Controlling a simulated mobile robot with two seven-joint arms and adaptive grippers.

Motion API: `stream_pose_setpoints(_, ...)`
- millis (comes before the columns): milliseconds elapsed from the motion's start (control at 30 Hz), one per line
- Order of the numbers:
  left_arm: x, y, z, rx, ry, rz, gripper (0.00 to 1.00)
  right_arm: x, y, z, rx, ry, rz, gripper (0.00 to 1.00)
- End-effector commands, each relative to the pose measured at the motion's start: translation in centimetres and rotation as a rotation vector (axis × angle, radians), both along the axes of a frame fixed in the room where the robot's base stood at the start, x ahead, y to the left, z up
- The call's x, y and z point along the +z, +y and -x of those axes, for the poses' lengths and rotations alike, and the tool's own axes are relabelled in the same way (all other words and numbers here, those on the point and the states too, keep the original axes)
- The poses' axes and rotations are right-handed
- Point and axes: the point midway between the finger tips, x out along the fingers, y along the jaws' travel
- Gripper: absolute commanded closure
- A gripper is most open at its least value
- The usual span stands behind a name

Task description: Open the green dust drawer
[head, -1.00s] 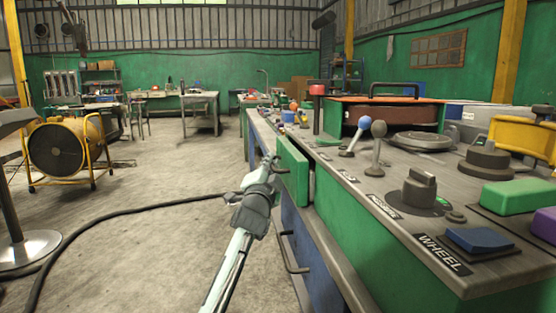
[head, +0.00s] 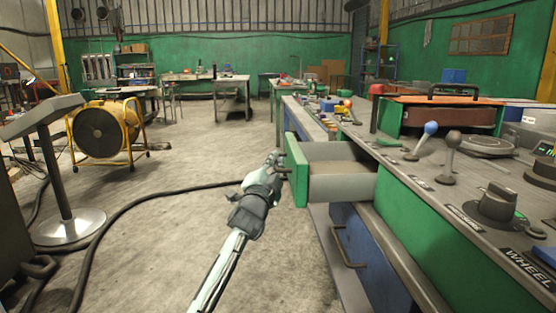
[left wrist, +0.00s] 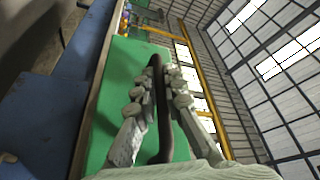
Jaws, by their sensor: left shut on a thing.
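The green dust drawer (head: 297,171) stands well out from the green workbench in the head view. Its grey side wall and brownish inside show behind the green front. My left gripper (head: 277,161) is at the drawer's front and shut on its dark handle. In the left wrist view the two fingers of the gripper (left wrist: 160,84) lie on both sides of the dark bar handle (left wrist: 164,135), with the green drawer front (left wrist: 118,66) behind it. My right gripper is in neither view.
The workbench top (head: 440,197) carries levers, a knob and labels on the right. A blue lower front with a handle (head: 347,246) is below the drawer. A yellow fan (head: 105,130), a stand (head: 67,224) and a black cable (head: 135,210) are on the left. The floor between is mostly clear.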

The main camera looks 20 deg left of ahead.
Motion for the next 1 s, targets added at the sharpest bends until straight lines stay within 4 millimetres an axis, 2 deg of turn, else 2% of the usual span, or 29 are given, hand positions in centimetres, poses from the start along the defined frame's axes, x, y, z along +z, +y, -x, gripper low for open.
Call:
stream_pose_setpoints(600,-0.14,0.00,0.01,-0.001,0.002,-0.001,1.00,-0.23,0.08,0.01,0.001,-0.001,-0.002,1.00)
stream_pose_setpoints(633,-0.14,0.00,0.01,-0.001,0.002,-0.001,0.87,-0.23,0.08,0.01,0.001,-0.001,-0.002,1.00)
stream_pose_setpoints(700,-0.13,-0.01,0.01,-0.001,0.002,-0.001,0.81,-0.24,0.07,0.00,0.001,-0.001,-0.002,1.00)
stream_pose_setpoints(1000,-0.13,0.00,0.19,0.000,0.001,-0.001,0.81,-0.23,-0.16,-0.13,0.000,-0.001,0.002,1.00)
